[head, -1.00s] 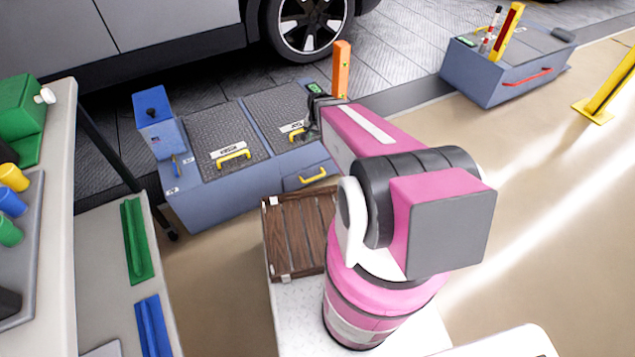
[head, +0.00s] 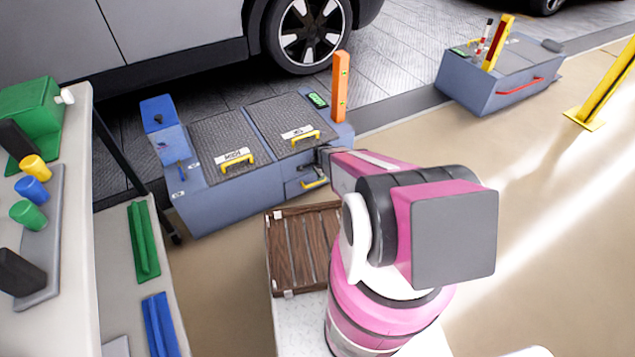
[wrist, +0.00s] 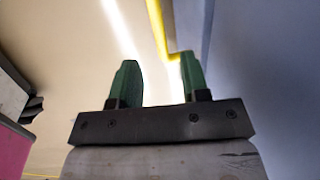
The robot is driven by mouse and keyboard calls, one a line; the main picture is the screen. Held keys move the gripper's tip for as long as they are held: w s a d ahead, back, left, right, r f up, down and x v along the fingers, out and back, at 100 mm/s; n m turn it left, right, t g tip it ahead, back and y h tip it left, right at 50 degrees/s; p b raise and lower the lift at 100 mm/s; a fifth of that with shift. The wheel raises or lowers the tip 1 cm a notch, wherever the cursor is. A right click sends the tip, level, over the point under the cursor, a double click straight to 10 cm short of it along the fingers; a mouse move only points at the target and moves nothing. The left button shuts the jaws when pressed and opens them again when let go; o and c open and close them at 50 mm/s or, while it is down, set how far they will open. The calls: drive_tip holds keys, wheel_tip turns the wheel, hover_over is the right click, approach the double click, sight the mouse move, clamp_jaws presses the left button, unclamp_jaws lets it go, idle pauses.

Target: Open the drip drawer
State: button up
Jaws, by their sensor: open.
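The drip drawer (head: 296,188) is a blue-grey front low on the right of the blue-grey cabinet (head: 225,205), with a yellow bar handle (head: 315,184). It looks shut. My gripper (head: 323,160) is in front of the cabinet's right end, close to the handle; my arm partly hides this area. In the wrist view my gripper (wrist: 162,78) has two green fingers spread apart with nothing between their pads. The yellow handle (wrist: 157,28) shows just beyond the fingertips, nearest the right one, beside the blue-grey face (wrist: 260,80). I cannot tell whether they touch.
Two dark textured lids with yellow handles (head: 237,164) top the cabinet. An orange post (head: 340,88) rises at its back right corner. A brown slatted crate (head: 290,252) sits before it. A bench (head: 70,250) stands left.

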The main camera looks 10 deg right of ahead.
drive_tip(key=f, duration=0.4)
drive_tip(key=w+f, duration=0.1)
drive_tip(key=f, duration=0.1)
drive_tip(key=shift+a+f, duration=0.2)
drive_tip(key=shift+f, duration=0.05)
clamp_jaws()
